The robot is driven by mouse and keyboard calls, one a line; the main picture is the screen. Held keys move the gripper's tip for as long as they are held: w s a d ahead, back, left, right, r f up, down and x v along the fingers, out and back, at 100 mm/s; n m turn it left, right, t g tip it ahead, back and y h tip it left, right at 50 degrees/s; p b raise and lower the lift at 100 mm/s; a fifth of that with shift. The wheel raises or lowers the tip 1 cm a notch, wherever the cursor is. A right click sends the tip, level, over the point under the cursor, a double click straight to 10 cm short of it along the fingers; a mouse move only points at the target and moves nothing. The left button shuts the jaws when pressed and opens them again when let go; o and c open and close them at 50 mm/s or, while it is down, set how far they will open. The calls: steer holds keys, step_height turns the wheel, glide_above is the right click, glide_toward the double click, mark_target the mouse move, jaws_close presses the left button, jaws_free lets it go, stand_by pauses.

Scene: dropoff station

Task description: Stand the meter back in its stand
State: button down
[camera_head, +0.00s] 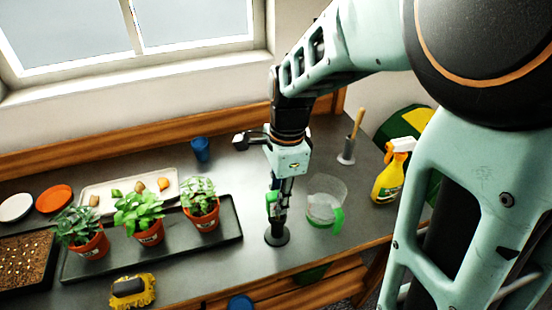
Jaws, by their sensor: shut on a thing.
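My gripper (278,192) points down over the front middle of the grey bench. It is shut on the meter (271,204), of which a small green part shows between and beside the fingers. A black stand with a round base (277,236) is on the bench directly below the gripper. The meter appears in line with the stand's upright part. The fingers and the meter overlap in this view, so I cannot tell whether the meter is seated in the stand or held just above it.
A clear jug with a green handle (325,202) stands close on the right. A black tray (232,237) with potted plants lies close on the left. A yellow spray bottle (389,180) stands farther right, a blue cup (200,150) behind. The bench's front edge (330,252) is near.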

steer(key=shift+f, duration=0.45)
stand_by(0.3)
steer(key=c, duration=1.6)
jaws_free()
steer(key=shift+r, duration=0.15)
